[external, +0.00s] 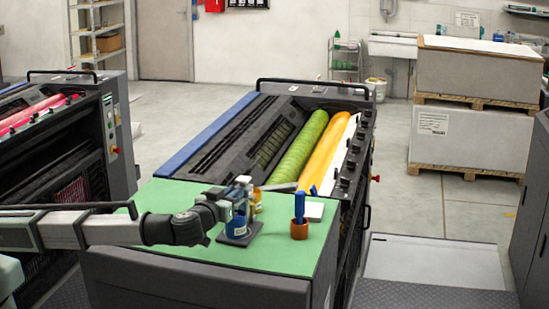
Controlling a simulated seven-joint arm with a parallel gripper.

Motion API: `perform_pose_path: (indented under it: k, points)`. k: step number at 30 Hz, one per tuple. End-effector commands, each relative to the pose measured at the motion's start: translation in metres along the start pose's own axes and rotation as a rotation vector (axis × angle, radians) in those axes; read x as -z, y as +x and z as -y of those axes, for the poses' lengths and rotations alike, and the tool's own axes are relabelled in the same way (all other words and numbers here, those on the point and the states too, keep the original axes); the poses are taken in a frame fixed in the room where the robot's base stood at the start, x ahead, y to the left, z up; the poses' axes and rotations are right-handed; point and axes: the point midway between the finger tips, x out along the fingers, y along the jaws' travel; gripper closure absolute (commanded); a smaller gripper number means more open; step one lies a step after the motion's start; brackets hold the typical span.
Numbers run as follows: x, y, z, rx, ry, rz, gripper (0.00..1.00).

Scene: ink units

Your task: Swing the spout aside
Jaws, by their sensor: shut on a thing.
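My gripper (246,190) reaches in from the left over the green top of the press. It is shut on a small part, which the fingers mostly hide; it appears to belong to the spout. The grey spout (281,187) seems to stick out to the right from beside the fingers, towards the rollers. A blue can (237,228) with a pale label stands on a dark base plate (245,239) just below my gripper. A small yellow part (257,200) shows right beside the fingers.
Behind are a green roller (303,143) and a yellow roller (327,150). The front of the green top is clear.

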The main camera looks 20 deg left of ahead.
Motion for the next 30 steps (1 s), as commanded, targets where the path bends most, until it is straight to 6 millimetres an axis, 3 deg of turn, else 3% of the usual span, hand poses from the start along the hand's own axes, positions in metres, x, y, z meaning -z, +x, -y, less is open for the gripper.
perform_pose_path:
  k: [2,3,10,20,23,30]
  points:
    - [0.000,0.000,0.000,0.001,0.000,-0.001,1.00]
    - [0.000,0.000,0.000,0.001,0.000,-0.001,0.83]
    - [0.000,0.000,0.000,0.001,0.000,0.000,0.63]
    - [0.000,-0.005,0.000,0.001,0.000,0.000,0.63]
    - [0.000,-0.015,0.000,0.000,0.000,0.000,0.63]
    - [0.000,-0.059,0.000,-0.002,0.000,0.000,0.63]
